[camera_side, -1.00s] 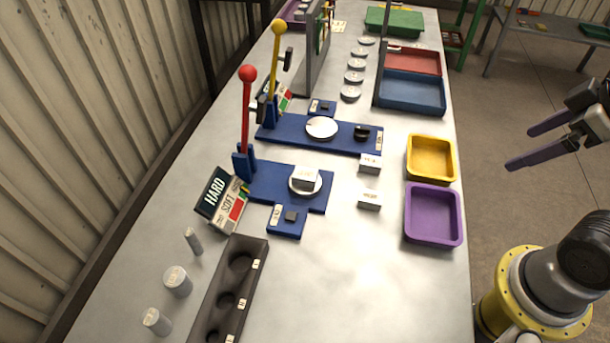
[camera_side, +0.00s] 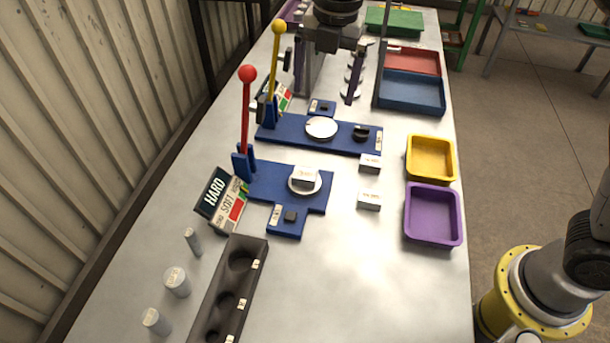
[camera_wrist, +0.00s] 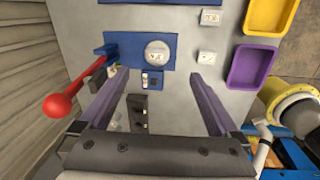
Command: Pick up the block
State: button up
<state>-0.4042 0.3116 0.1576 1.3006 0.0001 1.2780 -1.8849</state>
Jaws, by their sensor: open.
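A small white block (camera_side: 304,177) sits on a round pale plate of the near blue hardness tester (camera_side: 262,183); in the wrist view the block (camera_wrist: 157,53) shows ahead of my fingers. Two more white blocks lie on the table to its right: one farther back (camera_side: 370,164) and one nearer (camera_side: 369,200). They also show in the wrist view (camera_wrist: 211,17) (camera_wrist: 206,57). The frames do not tell which block is meant. My gripper (camera_side: 325,97) is open and empty, high above the table, with its purple fingers wide apart (camera_wrist: 161,83).
A red-knobbed lever (camera_side: 246,115) and a yellow-knobbed lever (camera_side: 276,70) stand upright beside the testers. Yellow (camera_side: 432,178) and purple (camera_side: 406,235) trays lie at right. A dark holed rack (camera_side: 210,310) and grey cylinders (camera_side: 177,281) are in front. The table's front right is clear.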

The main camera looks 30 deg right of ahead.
jog(key=g, duration=0.1)
send_over(304, 173)
notch_tip(304, 173, down, 6)
jog(key=r, duration=0.1)
jog(key=shift+n, duration=0.4)
jog(key=f, duration=0.8)
jog(key=shift+s+d, duration=0.15)
jog(key=shift+s, duration=0.1)
jog(key=shift+w+f, duration=0.15)
jog(key=shift+f, duration=2.8)
jog(key=shift+r, duration=0.1)
grip_shut()
